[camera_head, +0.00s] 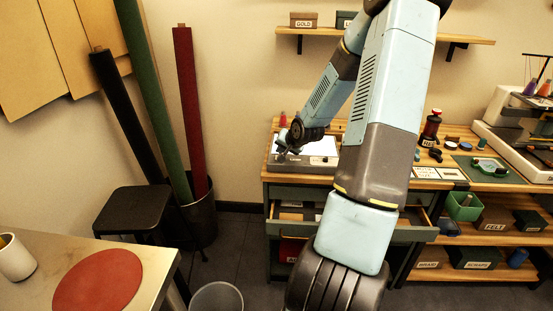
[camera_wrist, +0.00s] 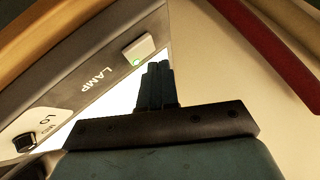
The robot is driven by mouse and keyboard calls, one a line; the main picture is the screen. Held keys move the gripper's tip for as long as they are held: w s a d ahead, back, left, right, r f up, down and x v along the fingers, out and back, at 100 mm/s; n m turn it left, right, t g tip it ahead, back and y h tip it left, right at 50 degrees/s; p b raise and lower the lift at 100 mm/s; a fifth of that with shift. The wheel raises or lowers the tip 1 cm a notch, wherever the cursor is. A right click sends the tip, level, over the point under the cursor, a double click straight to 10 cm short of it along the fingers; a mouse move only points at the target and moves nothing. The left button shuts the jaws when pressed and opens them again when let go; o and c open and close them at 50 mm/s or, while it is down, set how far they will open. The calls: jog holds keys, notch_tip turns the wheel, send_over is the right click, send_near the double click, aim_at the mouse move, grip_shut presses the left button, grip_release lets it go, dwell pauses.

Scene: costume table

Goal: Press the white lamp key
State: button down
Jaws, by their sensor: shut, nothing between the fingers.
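The white lamp key (camera_wrist: 138,50) is a small pale block on the grey front strip of the light box, beside the printed word LAMP. A small green light glows at its near edge. My gripper (camera_wrist: 156,68) is shut and empty, its fingertips just below and right of the key in the wrist view. I cannot tell whether they touch it. In the head view my gripper (camera_head: 282,153) is at the left end of the light box (camera_head: 318,162) on the workbench. The key is not clear there.
A dark knob (camera_wrist: 24,142) marked LO is on the same strip. A drawer (camera_head: 400,233) stands open below the bench. A red bottle (camera_head: 283,118) stands behind the box. Fabric rolls (camera_head: 190,110) lean in a bin at left.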

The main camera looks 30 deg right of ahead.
jog(key=shift+s+f, duration=0.1)
jog(key=shift+f, duration=0.2)
jog(key=shift+f, duration=0.45)
dwell(0.8)
jog(key=shift+r, duration=0.9)
jog(key=shift+r, duration=3)
